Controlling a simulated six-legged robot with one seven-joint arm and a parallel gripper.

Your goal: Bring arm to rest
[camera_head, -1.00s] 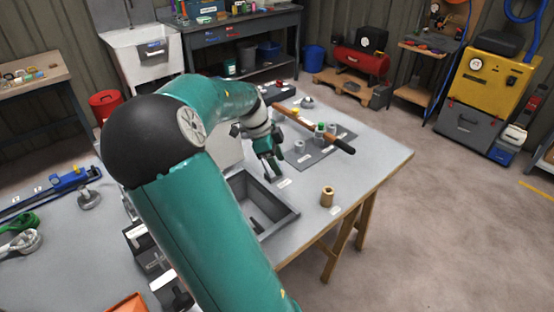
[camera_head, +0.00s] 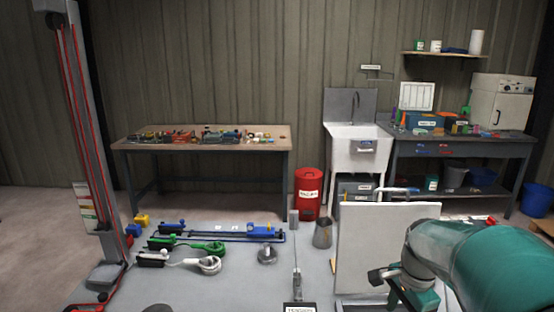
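My arm reaches in from the right edge, its teal link and pale wrist low in the picture. My gripper (camera_head: 422,298) is at the lower right, below the wrist and cut by the bottom edge. Its fingertips do not show, so I cannot tell whether it is open or holds anything. A pale upright panel (camera_head: 372,250) stands just left of and behind the wrist. I cannot tell whether they touch.
The grey worktop (camera_head: 215,285) holds a blue clamp (camera_head: 235,236), green-handled tools (camera_head: 190,245) and a grey cup (camera_head: 322,232). Behind are a wooden-topped bench (camera_head: 205,146), red bin (camera_head: 308,192), white sink (camera_head: 358,150) and dark bench (camera_head: 460,148). A cable post (camera_head: 85,130) stands left.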

